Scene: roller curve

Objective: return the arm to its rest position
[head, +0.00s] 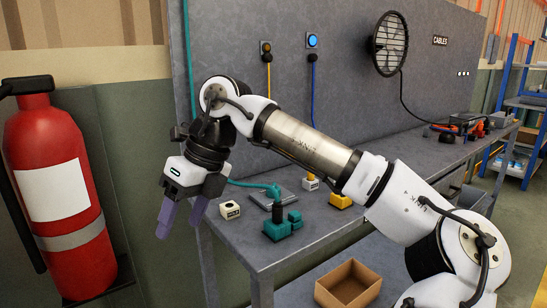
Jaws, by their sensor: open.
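My arm reaches up from the lower right and bends down at the left of the view. My gripper (182,217) points downward, with its two purple fingers spread apart and nothing between them. It hangs in front of the left end of the grey workbench (285,252), apart from the items on it. My forearm hides part of the bench and the back panel.
A red fire extinguisher (62,190) stands close on the left. The bench holds a teal tool (279,228), a white block (229,210) and a yellow block (340,200). A cardboard box (347,285) sits below. A fan (390,44) hangs on the panel.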

